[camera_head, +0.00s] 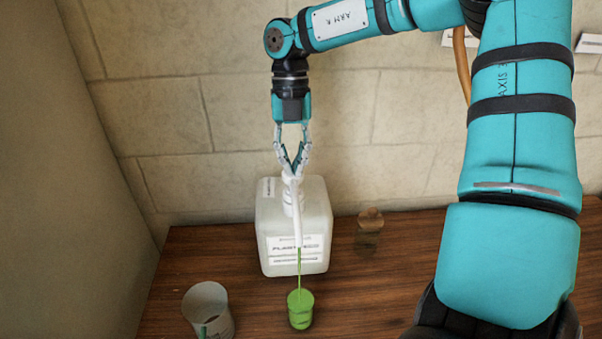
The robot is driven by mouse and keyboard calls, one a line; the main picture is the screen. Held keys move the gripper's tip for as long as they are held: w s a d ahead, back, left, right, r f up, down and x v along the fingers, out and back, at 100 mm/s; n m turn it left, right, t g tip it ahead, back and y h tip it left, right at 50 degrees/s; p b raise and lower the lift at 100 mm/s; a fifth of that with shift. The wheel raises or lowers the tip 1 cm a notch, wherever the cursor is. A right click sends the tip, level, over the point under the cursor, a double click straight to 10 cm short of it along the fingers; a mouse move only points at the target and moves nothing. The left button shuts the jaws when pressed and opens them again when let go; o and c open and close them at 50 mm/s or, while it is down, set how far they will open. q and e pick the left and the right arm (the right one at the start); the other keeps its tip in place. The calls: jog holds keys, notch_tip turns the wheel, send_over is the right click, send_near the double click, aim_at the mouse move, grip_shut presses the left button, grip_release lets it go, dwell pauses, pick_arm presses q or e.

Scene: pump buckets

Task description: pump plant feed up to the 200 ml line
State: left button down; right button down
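A white plant feed canister (264,225) with a printed label stands on the wooden table against the wall. A white pump (295,205) rises from its top, with its spout toward me. My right gripper (291,174) is above the canister with its fingertips together at the pump's head, pressing on it or holding it; I cannot tell which. A thin green stream (299,272) runs from the spout into a small cup (300,312) that looks green with liquid. Its measuring lines are too small to read. My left gripper is not in view.
My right arm covers the right side of the table.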

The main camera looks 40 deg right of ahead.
jog(key=shift+f, duration=0.25)
jog(key=shift+r, duration=0.1)
jog(key=shift+r+p, duration=1.5)
jog(key=shift+r, duration=0.9)
notch_tip(320, 180, up, 5)
jog(key=p, duration=0.3)
